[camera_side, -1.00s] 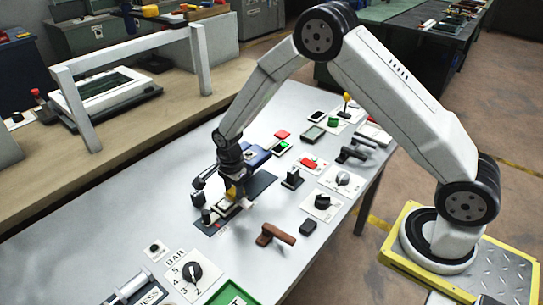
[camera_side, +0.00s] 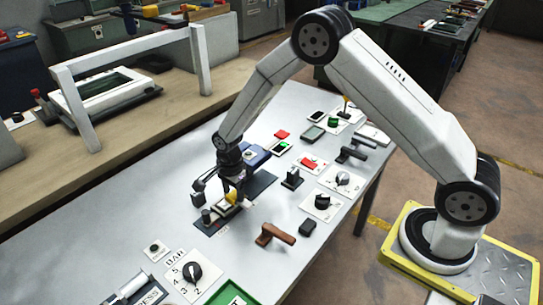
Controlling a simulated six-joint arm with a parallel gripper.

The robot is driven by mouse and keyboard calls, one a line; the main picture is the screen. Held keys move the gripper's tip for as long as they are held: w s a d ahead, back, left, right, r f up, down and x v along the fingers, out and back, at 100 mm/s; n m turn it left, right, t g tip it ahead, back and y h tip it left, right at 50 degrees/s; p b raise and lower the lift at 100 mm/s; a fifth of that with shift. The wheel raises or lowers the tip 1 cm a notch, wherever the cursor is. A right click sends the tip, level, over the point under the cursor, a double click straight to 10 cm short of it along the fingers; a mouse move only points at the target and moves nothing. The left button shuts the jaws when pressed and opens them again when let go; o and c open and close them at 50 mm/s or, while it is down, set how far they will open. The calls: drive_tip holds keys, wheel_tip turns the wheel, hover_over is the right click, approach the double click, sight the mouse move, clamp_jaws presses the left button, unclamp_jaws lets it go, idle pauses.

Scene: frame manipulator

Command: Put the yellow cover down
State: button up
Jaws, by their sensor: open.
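The yellow cover (camera_side: 232,196) is a small yellow piece low on a dark plate (camera_side: 262,184) on the grey table. My gripper (camera_side: 233,194) is right above and around it, pointing down, with its jaws open. The fingers partly hide the cover, and I cannot tell whether they touch it. A pale block (camera_side: 222,208) shows just in front of the cover on the same plate.
Several knobs and switches stand farther right.

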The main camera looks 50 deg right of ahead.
sight(234, 195)
drive_tip(key=shift+s+f, duration=0.15)
drive_tip(key=shift+s, duration=0.1)
wheel_tip(234, 195, up, 13)
drive_tip(key=shift+w, duration=0.15)
idle(0.4)
idle(0.5)
drive_tip(key=s+d+n+t, duration=0.1)
drive_tip(key=s+d+n, duration=0.1)
drive_tip(key=s+n, duration=0.7)
drive_tip(key=s+d+r+n+t, duration=0.1)
drive_tip(key=s+d+n, duration=0.2)
drive_tip(key=s+n, duration=0.6)
drive_tip(key=shift+s+r, duration=0.25)
drive_tip(key=shift+s, duration=0.45)
